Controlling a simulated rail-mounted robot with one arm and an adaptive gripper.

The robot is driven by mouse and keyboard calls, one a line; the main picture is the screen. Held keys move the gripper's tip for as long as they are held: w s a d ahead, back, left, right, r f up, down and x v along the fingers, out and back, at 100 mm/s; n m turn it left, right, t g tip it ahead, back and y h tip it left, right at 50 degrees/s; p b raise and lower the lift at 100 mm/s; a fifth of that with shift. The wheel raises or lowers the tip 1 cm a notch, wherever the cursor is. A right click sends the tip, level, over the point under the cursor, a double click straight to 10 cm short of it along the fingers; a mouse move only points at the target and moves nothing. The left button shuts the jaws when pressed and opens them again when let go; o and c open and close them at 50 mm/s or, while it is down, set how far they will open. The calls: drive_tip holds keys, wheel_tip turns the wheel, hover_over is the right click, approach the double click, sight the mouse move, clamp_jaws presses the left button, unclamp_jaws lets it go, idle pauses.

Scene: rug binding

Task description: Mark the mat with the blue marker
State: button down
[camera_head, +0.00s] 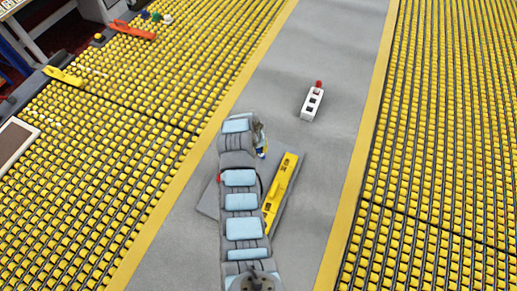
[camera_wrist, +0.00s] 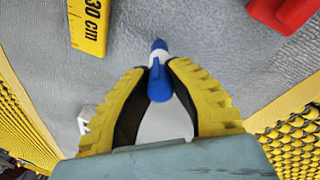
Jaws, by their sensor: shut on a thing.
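The blue marker (camera_wrist: 160,85), with a white band and a blue tip end, is in the wrist view between the yellow-and-black fingers of my gripper (camera_wrist: 158,66). The gripper is shut on it. In the head view my arm hides most of the gripper; a small blue bit (camera_head: 262,152) shows beside it. A flat grey slab (camera_head: 208,199), which may be the mat, lies turned at an angle under the arm, partly hidden. In the wrist view the marker is over a grey surface (camera_wrist: 220,70); I cannot tell whether it touches. No mark is visible.
A yellow ruler (camera_head: 281,190) lies on the slab's right side. A white block with holes (camera_head: 312,103) and a red top stands farther up the grey strip (camera_head: 345,60). Yellow roller beds (camera_head: 120,130) flank the strip. A red object (camera_wrist: 285,12) is at the wrist view's top right.

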drive_tip(key=shift+r+p, duration=1.8)
drive_tip(key=shift+r, duration=1.7)
